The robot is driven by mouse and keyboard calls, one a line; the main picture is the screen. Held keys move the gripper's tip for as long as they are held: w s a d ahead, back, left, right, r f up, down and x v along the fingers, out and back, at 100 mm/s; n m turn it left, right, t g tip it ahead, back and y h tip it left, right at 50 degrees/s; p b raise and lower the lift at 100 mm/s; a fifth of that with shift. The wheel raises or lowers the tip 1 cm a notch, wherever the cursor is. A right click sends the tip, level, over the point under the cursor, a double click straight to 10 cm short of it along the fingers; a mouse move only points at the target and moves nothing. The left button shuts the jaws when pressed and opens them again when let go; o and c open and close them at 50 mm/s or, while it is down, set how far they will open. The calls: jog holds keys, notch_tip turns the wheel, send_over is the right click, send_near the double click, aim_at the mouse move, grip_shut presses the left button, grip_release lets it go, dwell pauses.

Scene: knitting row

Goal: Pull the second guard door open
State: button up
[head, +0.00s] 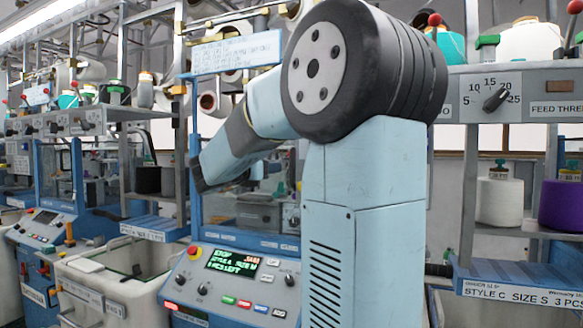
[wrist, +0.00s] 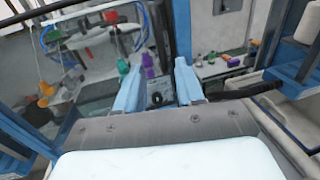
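In the wrist view my gripper (wrist: 158,76) has its two pale blue fingers apart, with nothing visible between them. Behind the gap are a blue upright (wrist: 182,32) and the inside of a knitting machine, seen at a tilt. In the head view, a blue-framed machine front (head: 182,135) stands behind my arm, above a control panel with a lit green display (head: 233,263). I cannot make out the guard door's handle or which frame is the second door. My arm hides part of this front, and my fingers do not show in the head view.
A pale bin (head: 150,290) stands left of the control panel. Another machine with its own panel (head: 42,232) is farther left. At the right, a shelf holds a white cone (head: 500,202) and a purple cone (head: 561,207), below a dial (head: 496,97).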

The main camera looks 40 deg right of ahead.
aim_at(291, 166)
jog(key=x, duration=1.2)
jog(key=shift+d, duration=0.15)
grip_shut()
jog(key=shift+f, duration=0.1)
dwell(0.3)
